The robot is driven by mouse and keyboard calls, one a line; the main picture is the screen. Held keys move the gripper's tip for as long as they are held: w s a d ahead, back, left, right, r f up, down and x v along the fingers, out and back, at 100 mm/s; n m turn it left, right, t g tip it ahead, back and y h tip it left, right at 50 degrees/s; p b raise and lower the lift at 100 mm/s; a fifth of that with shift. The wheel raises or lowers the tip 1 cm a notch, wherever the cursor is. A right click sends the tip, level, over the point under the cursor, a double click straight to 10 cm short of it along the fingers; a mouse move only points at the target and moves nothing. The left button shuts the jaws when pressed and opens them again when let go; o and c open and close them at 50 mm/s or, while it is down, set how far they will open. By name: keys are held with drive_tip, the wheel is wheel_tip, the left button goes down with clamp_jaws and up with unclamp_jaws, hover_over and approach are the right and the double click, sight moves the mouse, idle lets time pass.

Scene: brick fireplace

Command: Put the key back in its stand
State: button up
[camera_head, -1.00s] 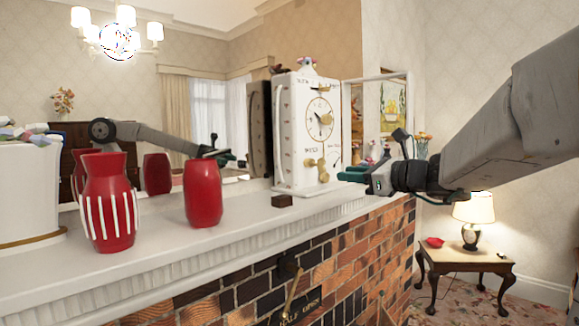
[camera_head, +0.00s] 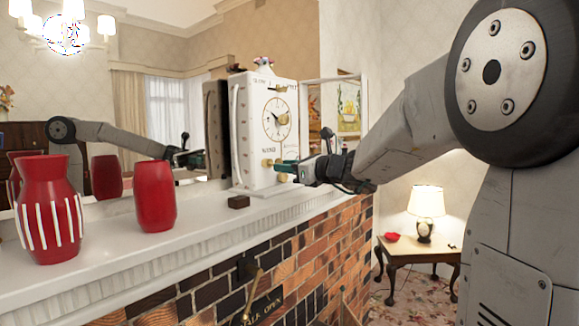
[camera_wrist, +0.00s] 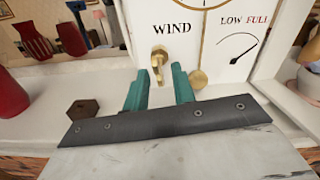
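The brass key (camera_wrist: 158,62) sticks out of the front of the white clock (camera_head: 262,130), below the word WIND. In the wrist view it is between and just beyond the teal fingertips of my gripper (camera_wrist: 158,78). My gripper is open, with a clear gap between the fingers and nothing held. In the head view my gripper (camera_head: 284,166) is up against the lower clock face and partly hides the key. A small dark brown hexagonal block with a hole, seemingly the stand (camera_wrist: 83,109), sits on the mantel left of the clock; it also shows in the head view (camera_head: 238,202).
A round gold knob (camera_wrist: 198,79) is just right of the key. A red vase (camera_head: 155,196) and a striped red vase (camera_head: 48,215) stand on the mantel (camera_head: 110,245) to the left. A mirror behind reflects my arm. The mantel around the block is clear.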

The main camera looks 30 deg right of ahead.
drive_tip(key=shift+a, duration=0.15)
idle(0.6)
clamp_jaws()
